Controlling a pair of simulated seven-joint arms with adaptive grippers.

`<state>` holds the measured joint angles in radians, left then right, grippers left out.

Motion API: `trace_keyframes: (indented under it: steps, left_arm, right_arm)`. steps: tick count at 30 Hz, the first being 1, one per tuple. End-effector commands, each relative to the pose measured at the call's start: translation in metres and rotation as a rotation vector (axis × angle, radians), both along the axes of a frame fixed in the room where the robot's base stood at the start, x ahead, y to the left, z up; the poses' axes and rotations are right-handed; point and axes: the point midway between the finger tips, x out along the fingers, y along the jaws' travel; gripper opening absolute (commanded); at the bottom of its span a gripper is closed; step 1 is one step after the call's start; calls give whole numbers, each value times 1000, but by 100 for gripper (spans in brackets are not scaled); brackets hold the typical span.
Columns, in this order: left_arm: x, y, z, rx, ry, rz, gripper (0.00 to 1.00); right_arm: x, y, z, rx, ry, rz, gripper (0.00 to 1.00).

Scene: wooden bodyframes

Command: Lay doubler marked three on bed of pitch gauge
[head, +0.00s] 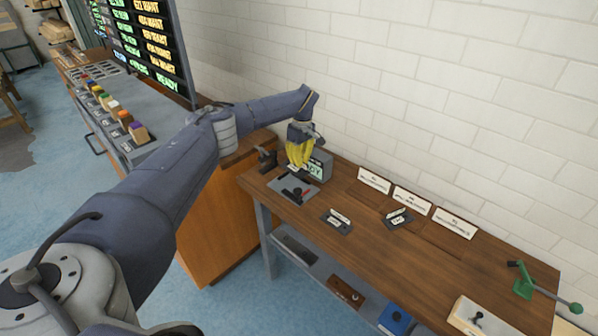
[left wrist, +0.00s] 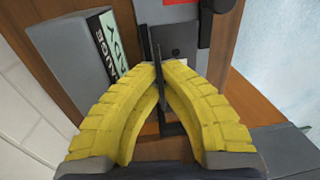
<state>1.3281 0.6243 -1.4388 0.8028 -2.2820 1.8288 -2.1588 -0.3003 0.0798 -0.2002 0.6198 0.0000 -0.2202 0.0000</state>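My left gripper (head: 300,155), with yellow fingers, is over the far left of the wooden bench. In the left wrist view its fingertips (left wrist: 164,72) close on a thin dark plate (left wrist: 158,48), seen edge-on, which looks like a doubler; its mark is not visible. Below it is the pitch gauge (head: 290,190), a grey plate with a black and red part; its grey and red parts also show in the left wrist view (left wrist: 182,40). Two other small dark plates with white labels, the near one (head: 337,221) and the far one (head: 398,218), lie on the bench, marks unreadable. My right gripper is out of view.
A small display box (head: 318,166) stands right behind the gauge, close to my fingers. White signs (head: 412,200) line the wall side. A black clamp-like tool (head: 266,158) stands left of the gauge and a green lever tool (head: 530,285) far right. The bench's front middle is clear.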

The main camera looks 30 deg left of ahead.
Motion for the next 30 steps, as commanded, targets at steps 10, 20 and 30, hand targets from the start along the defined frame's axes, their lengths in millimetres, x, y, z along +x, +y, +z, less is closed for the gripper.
trace_keyframes:
  steps: [10, 20, 30]
  left_arm:
    - [0, -1, -19, -1, 1, 0, 0]
    - [0, 0, -47, 0, 0, -1, 0]
    - [0, 0, -50, 0, 0, 0, 0]
  right_arm:
    - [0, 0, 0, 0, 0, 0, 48]
    - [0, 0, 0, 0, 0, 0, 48]
    - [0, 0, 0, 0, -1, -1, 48]
